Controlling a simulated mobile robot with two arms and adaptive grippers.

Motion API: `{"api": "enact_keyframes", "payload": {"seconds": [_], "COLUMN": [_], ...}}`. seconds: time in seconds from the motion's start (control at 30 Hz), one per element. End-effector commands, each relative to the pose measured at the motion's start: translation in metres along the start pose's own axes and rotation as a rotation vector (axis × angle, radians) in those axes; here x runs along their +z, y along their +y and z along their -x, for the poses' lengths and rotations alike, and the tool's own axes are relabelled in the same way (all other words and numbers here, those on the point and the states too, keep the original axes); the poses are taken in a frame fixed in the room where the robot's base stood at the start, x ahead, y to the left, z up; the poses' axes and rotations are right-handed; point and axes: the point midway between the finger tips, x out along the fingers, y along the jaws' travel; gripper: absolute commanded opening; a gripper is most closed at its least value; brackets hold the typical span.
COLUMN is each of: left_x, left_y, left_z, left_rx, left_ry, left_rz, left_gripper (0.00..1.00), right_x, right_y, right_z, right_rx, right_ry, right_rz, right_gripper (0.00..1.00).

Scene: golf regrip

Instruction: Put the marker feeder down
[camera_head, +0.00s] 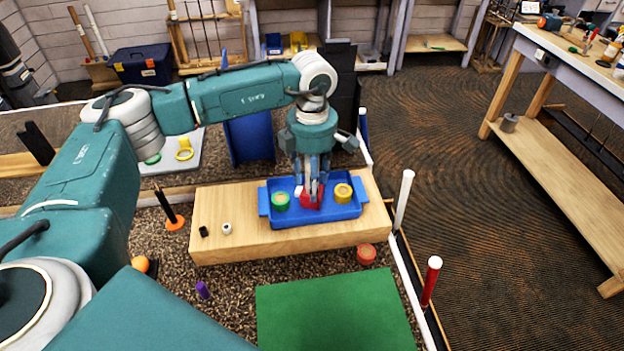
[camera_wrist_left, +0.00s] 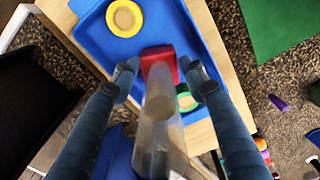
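The marker feeder appears to be a clear tube (camera_wrist_left: 160,120) on a red block (camera_wrist_left: 158,60); the red block also shows in the head view (camera_head: 311,201). It stands in the blue tray (camera_head: 291,214), between a green-ringed roll (camera_head: 280,201) and a yellow roll (camera_head: 343,193). My left gripper (camera_head: 312,186) points down over the tray. In the left wrist view its fingers (camera_wrist_left: 159,68) are apart on either side of the feeder, with narrow gaps beside the tube. Whether the block touches the tray floor is hidden. My right gripper is not in view.
The tray sits on a wooden board (camera_head: 225,245). A black and a white small cylinder (camera_head: 227,229) stand on the board's left part. White and red posts (camera_head: 431,281) rise at the right.

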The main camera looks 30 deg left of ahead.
Motion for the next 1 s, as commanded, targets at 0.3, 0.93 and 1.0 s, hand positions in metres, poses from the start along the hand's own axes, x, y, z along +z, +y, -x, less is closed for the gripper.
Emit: {"api": "enact_keyframes", "payload": {"seconds": [0.3,0.93,1.0], "left_x": [0.001,0.001,0.000], "left_y": [0.001,0.000,0.000], "left_z": [0.018,0.122,0.123], "left_rx": [0.003,0.001,0.000], "left_ry": [-0.004,-0.001,0.000], "left_rz": [0.000,-0.001,-0.001], "left_gripper": [0.44,0.44,0.44], "right_x": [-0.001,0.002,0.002], "right_y": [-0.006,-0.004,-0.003], "right_z": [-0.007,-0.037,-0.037], "right_rx": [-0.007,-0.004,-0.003], "right_ry": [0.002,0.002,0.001], "right_rz": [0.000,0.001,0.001], "right_gripper": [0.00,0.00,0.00]}}
